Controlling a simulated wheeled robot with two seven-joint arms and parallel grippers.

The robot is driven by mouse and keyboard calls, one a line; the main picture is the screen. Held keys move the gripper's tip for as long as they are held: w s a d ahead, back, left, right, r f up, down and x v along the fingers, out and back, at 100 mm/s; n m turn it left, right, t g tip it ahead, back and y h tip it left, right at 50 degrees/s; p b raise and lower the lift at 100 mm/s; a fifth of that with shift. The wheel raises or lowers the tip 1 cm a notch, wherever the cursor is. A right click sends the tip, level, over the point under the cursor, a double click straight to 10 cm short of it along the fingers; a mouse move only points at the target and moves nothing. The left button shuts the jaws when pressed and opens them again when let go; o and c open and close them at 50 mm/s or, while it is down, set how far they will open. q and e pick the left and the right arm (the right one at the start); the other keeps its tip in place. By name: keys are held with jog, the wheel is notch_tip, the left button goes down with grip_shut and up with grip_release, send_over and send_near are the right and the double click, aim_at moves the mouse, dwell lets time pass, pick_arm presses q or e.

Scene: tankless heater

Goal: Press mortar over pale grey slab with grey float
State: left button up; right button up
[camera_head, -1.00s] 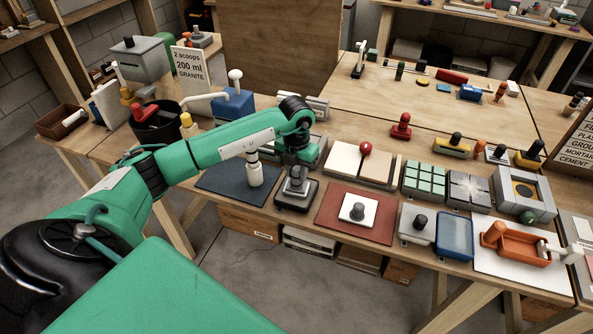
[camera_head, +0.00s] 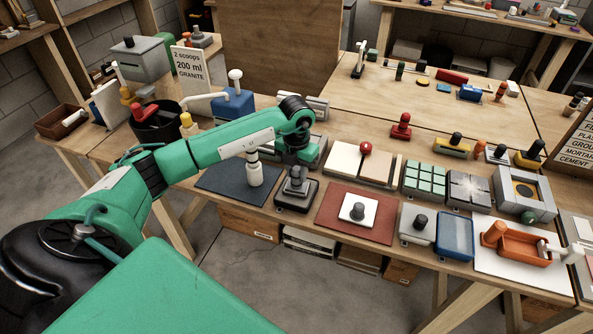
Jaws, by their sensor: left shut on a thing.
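My left gripper (camera_head: 296,168) reaches down from the green arm over the front of the workbench. It is shut on the upright handle of a grey float (camera_head: 296,188), which has a dark, flat, square base. The base is low over the bench; whether it touches the surface beneath is hard to tell. The pale grey slab and the mortar are not clear to me under or around the float. My right gripper is not in view.
A dark mat (camera_head: 225,183) with a white bottle-like piece (camera_head: 254,172) lies left of the float. A pale block with a dark knob (camera_head: 412,229), a blue tray (camera_head: 455,236) and an orange tray (camera_head: 522,248) stand to the right. The bench's front edge is close.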

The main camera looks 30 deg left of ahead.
pick_arm(q)
jog(key=shift+r+p, duration=0.8)
jog(key=shift+r, duration=0.4)
jog(key=shift+r+p, duration=1.2)
jog(key=shift+r, duration=1.1)
